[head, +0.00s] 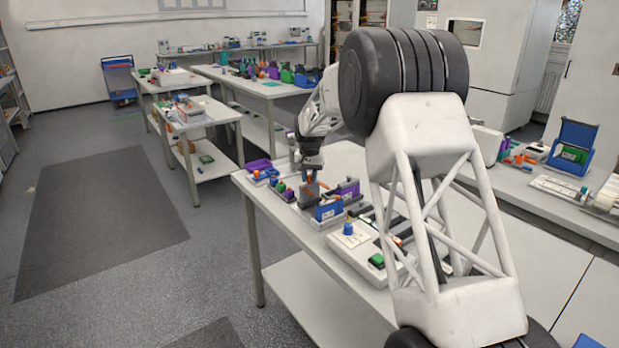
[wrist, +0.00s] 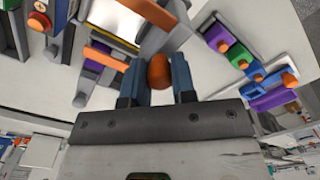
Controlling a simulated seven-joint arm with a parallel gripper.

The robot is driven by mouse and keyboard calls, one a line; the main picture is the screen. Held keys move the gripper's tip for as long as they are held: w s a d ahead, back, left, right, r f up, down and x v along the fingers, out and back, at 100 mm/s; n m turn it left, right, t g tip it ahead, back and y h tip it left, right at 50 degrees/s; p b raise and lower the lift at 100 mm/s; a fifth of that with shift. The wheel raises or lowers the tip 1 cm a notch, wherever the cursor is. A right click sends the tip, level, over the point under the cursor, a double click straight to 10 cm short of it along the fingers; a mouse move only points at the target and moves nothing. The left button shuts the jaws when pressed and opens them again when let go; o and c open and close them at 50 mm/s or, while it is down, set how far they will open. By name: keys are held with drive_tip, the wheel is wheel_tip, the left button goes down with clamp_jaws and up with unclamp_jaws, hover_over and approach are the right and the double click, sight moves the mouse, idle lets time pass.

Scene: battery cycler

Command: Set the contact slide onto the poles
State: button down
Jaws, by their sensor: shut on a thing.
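My gripper (wrist: 159,82) is shut, its two blue-grey fingers on either side of an orange knob (wrist: 160,70). The knob seems to belong to a grey part (wrist: 168,38) just beyond it, which looks like the contact slide; its underside is hidden. In the head view my gripper (head: 309,166) is over the far end of the near bench, with the grey part (head: 307,190) below it. I cannot make out the poles for certain, nor whether the grey part touches anything below.
A row of purple, green and blue blocks with orange knobs (wrist: 239,56) lies right of my gripper in the wrist view. A blue box (head: 329,210) and a purple block (head: 348,187) stand close by on the bench. A white panel with a blue knob (head: 348,229) lies nearer.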

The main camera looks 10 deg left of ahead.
drive_tip(key=shift+s+d, duration=1.9)
drive_tip(key=c, duration=0.9)
unclamp_jaws()
drive_tip(key=shift+d, duration=0.1)
drive_tip(key=shift+c, duration=0.2)
wheel_tip(320, 180, up, 8)
